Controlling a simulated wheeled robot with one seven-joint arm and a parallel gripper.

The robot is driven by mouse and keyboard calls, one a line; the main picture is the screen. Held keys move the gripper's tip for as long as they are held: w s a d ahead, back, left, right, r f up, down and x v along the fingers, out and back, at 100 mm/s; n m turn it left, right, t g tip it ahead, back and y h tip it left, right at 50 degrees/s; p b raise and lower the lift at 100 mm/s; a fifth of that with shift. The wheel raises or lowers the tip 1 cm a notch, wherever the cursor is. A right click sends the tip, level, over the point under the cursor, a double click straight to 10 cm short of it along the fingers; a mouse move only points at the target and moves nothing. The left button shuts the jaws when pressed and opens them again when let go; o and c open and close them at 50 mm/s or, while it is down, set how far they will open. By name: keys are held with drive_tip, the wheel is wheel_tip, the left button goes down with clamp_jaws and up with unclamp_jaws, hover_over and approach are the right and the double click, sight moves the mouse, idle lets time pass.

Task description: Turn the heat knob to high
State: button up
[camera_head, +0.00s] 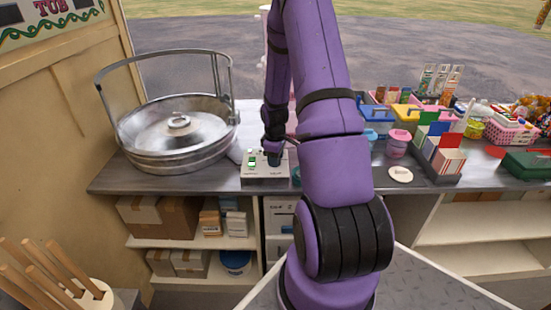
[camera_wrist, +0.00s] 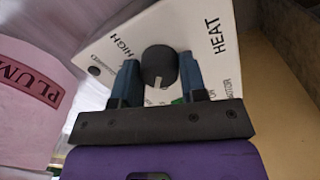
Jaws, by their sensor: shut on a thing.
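The heat knob (camera_wrist: 158,64) is a round black knob on a pale control panel (camera_wrist: 98,50), marked HEAT on the right and HIGH on the upper left in the wrist view. My gripper (camera_wrist: 160,76) is shut on the knob, one blue finger on each side. A pale pointer mark on the knob faces the bottom of the wrist view, away from the word HIGH. In the head view my gripper (camera_head: 273,158) points down at the control box (camera_head: 262,181) on the counter and hides the knob. A green switch (camera_head: 252,162) shows left of it.
A large metal floss pan (camera_head: 178,148) with a raised handle stands left of the box. Sweet tubs, a pink basket (camera_head: 508,133) and a card holder (camera_head: 445,165) fill the counter's right side. A pink label reading PLUM (camera_wrist: 38,85) is close on the left in the wrist view.

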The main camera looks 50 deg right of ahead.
drive_tip(key=m, duration=1.1)
drive_tip(key=shift+w+m+g, duration=0.1)
drive_tip(key=shift+m+g, duration=0.2)
drive_tip(key=m, duration=1)
drive_tip(key=shift+y, duration=0.3)
drive_tip(key=shift+d+m, duration=0.1)
drive_tip(key=shift+m, duration=0.4)
drive_tip(key=o, duration=0.9)
drive_tip(key=shift+o, duration=0.2)
wheel_tip(320, 180, up, 11)
drive_tip(key=shift+w, duration=0.25)
